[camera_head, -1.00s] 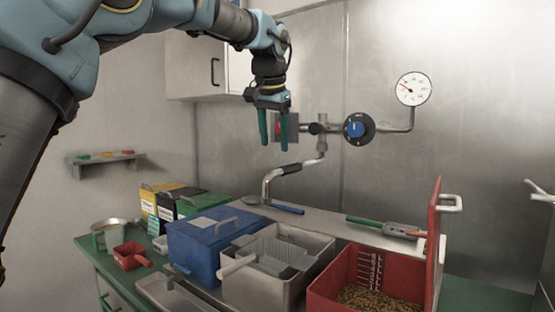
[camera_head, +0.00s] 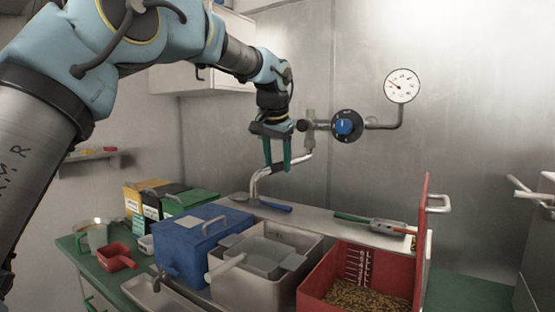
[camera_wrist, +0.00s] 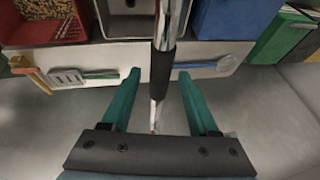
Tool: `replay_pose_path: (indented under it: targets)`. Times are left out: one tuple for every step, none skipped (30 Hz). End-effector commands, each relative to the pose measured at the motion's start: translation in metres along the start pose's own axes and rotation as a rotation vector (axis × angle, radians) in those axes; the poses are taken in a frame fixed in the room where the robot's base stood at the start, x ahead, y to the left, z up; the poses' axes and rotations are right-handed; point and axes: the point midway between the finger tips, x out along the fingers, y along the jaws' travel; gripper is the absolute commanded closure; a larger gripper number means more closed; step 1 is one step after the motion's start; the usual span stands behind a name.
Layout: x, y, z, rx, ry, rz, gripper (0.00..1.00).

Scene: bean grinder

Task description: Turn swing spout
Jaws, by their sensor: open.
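The swing spout is a bent chrome pipe (camera_head: 262,180) that comes off the wall plumbing and hangs over the back shelf. My gripper (camera_head: 278,167) points down over its upper run in the head view, with teal fingers hiding part of the pipe. In the wrist view the spout (camera_wrist: 158,100), with its black sleeve, passes between the two fingers of my gripper (camera_wrist: 158,80). The fingers are apart, with a gap on each side of the pipe.
A blue-knobbed valve (camera_head: 346,126) and a pressure gauge (camera_head: 402,86) are on the steel wall to the right. Below stand a blue box (camera_head: 200,245), a steel basin (camera_head: 240,285) and an open red bin (camera_head: 425,240) of beans. Utensils lie on the shelf (camera_head: 325,222).

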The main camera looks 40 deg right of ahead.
Motion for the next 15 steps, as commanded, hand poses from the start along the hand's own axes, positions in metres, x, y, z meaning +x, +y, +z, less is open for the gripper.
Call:
replay_pose_path:
  targets:
    - [0.0014, -0.0002, 0.0000, 0.000, 0.000, 0.000, 0.39]
    - [0.0020, -0.0002, 0.0000, 0.000, 0.000, 0.000, 0.39]
    - [0.0024, -0.0002, -0.0001, 0.000, 0.001, 0.000, 0.39]
    - [0.0026, -0.0002, -0.0001, 0.000, 0.001, 0.000, 0.39]
    - [0.0027, -0.0002, 0.0000, 0.000, 0.001, 0.000, 0.39]
    - [0.0027, -0.0002, 0.0000, 0.000, 0.001, 0.000, 0.39]
    - [0.0027, -0.0002, 0.0000, 0.000, 0.001, 0.000, 0.39]
    - [0.0027, -0.0002, 0.0000, 0.000, 0.001, 0.000, 0.39]
    - [0.0027, -0.0001, 0.0000, 0.000, 0.001, 0.000, 0.41]
    - [0.0026, -0.0001, 0.0000, 0.000, 0.001, 0.000, 0.44]
    - [0.0026, -0.0001, 0.0001, 0.000, 0.001, 0.000, 0.47]
    - [0.0026, -0.0001, 0.0000, 0.000, 0.001, 0.000, 0.52]
    - [0.0026, -0.0001, 0.0001, 0.000, 0.001, 0.000, 0.55]
    - [0.0025, -0.0001, 0.0001, 0.000, 0.001, 0.000, 0.58]
    - [0.0025, -0.0001, 0.0000, 0.000, 0.001, 0.000, 0.63]
